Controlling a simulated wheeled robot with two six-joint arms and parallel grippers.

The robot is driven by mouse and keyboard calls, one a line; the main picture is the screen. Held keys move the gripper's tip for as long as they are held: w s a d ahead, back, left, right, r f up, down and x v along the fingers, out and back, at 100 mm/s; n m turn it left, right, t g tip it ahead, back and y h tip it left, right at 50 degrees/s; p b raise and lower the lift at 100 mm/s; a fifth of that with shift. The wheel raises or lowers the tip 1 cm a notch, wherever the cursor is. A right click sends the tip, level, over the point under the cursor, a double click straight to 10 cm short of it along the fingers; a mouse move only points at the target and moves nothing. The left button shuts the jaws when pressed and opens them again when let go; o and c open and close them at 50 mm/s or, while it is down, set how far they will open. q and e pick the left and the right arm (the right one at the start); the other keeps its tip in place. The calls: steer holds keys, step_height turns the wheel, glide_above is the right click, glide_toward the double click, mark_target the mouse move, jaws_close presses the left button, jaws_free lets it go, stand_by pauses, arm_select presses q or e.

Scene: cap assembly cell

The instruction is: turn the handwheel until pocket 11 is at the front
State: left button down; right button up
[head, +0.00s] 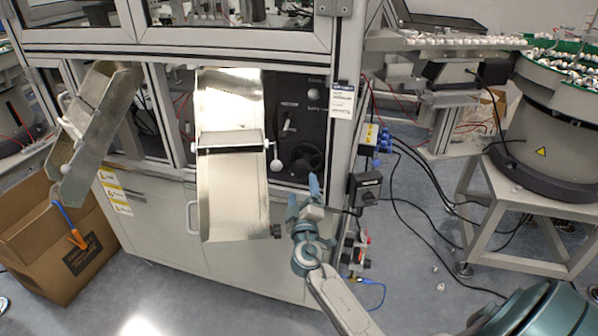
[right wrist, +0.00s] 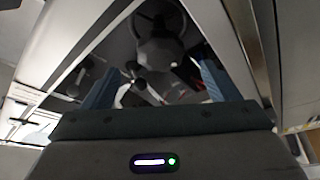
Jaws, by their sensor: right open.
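The handwheel (head: 307,160) is a dark round wheel on the black panel, right of the middle metal chute. In the right wrist view, a dark round part with a knob (right wrist: 160,45), likely the handwheel, shows beyond the fingers. My right gripper (head: 303,194) is just below and in front of the wheel, fingers pointing up at the panel. Its blue fingers are apart with nothing between them, and it looks clear of the wheel. In the right wrist view the open fingers (right wrist: 156,85) frame the panel. Pocket 11 and its number cannot be made out. My left gripper is not in view.
The black panel (head: 285,95) also carries a lever and a knob. A wide metal chute (head: 232,195) stands out left of the wheel. A frame post (head: 343,130) and a dark switch box (head: 366,189) are close on the right. A cardboard box (head: 40,255) stands at left.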

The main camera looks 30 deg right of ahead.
mark_target(301, 175)
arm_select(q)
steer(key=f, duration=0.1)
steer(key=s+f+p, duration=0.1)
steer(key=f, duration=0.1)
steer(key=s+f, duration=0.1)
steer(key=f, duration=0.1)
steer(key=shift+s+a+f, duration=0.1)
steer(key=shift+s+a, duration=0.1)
arm_select(e)
steer(key=x, duration=0.8)
steer(key=shift+c, duration=0.2)
steer(key=c, duration=0.9)
steer(key=shift+n+y+p, duration=0.5)
steer(key=shift+n+p, duration=0.2)
steer(key=shift+p, duration=0.3)
steer(key=shift+c, duration=0.2)
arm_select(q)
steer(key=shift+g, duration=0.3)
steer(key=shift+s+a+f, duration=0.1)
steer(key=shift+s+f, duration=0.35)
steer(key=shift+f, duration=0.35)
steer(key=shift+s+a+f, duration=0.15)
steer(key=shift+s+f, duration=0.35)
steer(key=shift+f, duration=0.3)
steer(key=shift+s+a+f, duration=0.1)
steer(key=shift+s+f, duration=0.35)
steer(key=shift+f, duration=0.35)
arm_select(e)
steer(key=shift+f+n, duration=0.1)
steer(key=shift+n, duration=0.2)
